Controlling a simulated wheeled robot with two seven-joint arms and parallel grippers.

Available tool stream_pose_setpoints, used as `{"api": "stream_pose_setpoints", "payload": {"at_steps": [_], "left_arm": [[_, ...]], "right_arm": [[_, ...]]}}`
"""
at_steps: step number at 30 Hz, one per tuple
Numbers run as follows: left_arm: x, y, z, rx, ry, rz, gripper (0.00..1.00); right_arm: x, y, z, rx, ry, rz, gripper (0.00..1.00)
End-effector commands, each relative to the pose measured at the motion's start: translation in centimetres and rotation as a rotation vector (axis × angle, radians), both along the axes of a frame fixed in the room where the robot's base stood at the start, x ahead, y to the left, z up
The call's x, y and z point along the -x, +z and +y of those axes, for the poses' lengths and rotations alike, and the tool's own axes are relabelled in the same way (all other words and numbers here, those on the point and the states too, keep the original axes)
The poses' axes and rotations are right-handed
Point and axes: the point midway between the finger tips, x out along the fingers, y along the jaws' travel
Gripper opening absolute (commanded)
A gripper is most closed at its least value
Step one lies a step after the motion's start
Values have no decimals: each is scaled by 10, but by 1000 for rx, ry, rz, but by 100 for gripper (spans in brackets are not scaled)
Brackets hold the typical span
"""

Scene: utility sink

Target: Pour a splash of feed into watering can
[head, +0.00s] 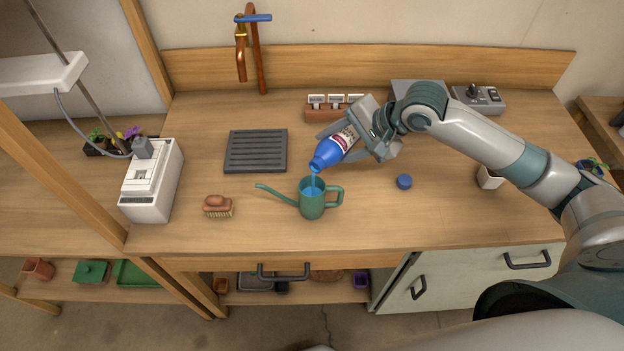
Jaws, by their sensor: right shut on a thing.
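A blue feed bottle (327,155) with a white and red label is tilted, its mouth down and to the left. A thin blue stream runs from its mouth into the green watering can (312,207). Blue liquid shows inside the can's opening. The can stands upright on the counter, spout to the left and handle to the right. My right gripper (352,137) is shut on the bottle and holds it above and behind the can. A blue cap (404,181) lies on the counter to the right. My left gripper is not in view.
A scrubbing brush (218,206) lies left of the can, near its spout. A dark drain grate (256,151) lies behind, below a copper tap (243,50). A white device (152,182) stands at the left. The counter's front middle is clear.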

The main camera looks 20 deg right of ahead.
Motion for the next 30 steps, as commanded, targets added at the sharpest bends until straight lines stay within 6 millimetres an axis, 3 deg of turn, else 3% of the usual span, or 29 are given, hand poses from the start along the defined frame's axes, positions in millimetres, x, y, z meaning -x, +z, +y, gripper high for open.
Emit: {"api": "stream_pose_setpoints", "payload": {"at_steps": [27, 30], "left_arm": [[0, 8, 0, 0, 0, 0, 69], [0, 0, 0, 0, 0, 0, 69]], "right_arm": [[0, 4, 0, 24, 1, -20, 15], [-1, -2, 0, 12, 0, -12, 15]]}}
